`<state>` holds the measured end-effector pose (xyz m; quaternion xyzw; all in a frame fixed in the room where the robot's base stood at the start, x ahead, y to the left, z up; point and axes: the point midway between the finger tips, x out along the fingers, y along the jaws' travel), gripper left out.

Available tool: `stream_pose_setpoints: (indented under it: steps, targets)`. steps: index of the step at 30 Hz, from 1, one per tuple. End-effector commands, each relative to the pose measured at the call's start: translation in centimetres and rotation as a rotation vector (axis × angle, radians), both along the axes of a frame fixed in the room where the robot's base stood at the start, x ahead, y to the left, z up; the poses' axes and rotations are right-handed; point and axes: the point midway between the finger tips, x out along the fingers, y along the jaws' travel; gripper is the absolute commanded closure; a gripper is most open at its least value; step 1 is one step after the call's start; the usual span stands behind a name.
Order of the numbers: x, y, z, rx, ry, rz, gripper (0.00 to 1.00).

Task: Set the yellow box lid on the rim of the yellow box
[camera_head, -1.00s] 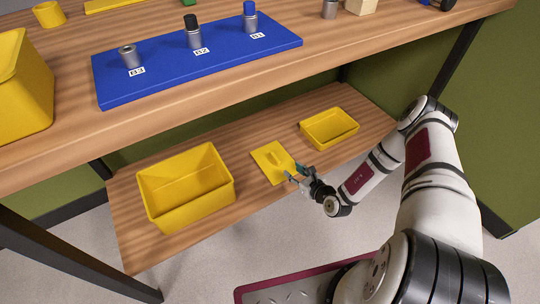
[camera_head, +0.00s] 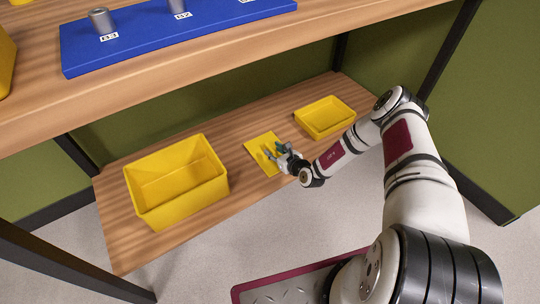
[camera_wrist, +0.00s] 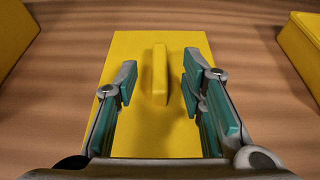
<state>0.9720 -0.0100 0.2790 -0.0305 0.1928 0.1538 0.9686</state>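The yellow box lid (camera_head: 256,146) lies flat on the lower wooden shelf, between two yellow containers. In the wrist view the lid (camera_wrist: 140,55) has a raised bar handle (camera_wrist: 159,75) in its middle. My gripper (camera_head: 273,152) is over the lid, and in the wrist view its open teal-padded fingers (camera_wrist: 159,90) stand on either side of the handle, with a gap on each side. The larger open yellow box (camera_head: 205,186) stands left of the lid on the shelf and looks empty. Which container is the task's box is not marked.
A smaller, shallower open yellow tray (camera_head: 325,130) stands right of the lid. The upper shelf (camera_head: 200,70) overhangs behind, carrying a blue rack (camera_head: 140,42) with labelled metal cylinders. Bare lower shelf (camera_head: 238,190) shows between the larger box and the lid.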

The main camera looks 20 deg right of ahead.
Motion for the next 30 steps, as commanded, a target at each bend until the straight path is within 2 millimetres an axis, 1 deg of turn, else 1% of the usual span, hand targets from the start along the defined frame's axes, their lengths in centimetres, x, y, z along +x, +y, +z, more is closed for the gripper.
stream_pose_setpoints:
  steps: [1, 5, 13, 14, 15, 17, 18, 30]
  targets:
    - [0.7, 0.3, -0.5, 0.000, -0.002, 0.000, 0.63]
    - [1.6, 0.6, -0.8, -0.001, -0.001, 0.000, 0.63]
    - [1.8, 0.7, -0.7, 0.000, 0.000, 0.001, 0.63]
    - [1.8, 0.7, -0.7, 0.000, 0.000, 0.001, 0.68]
    - [1.8, 0.7, -0.7, 0.000, 0.000, 0.001, 0.77]
    - [1.8, 0.6, -0.7, 0.000, 0.000, 0.001, 0.91]
    - [1.8, 0.6, -0.7, 0.000, 0.000, 0.001, 1.00]
    - [1.8, 0.6, -0.6, 0.000, -0.001, 0.001, 1.00]
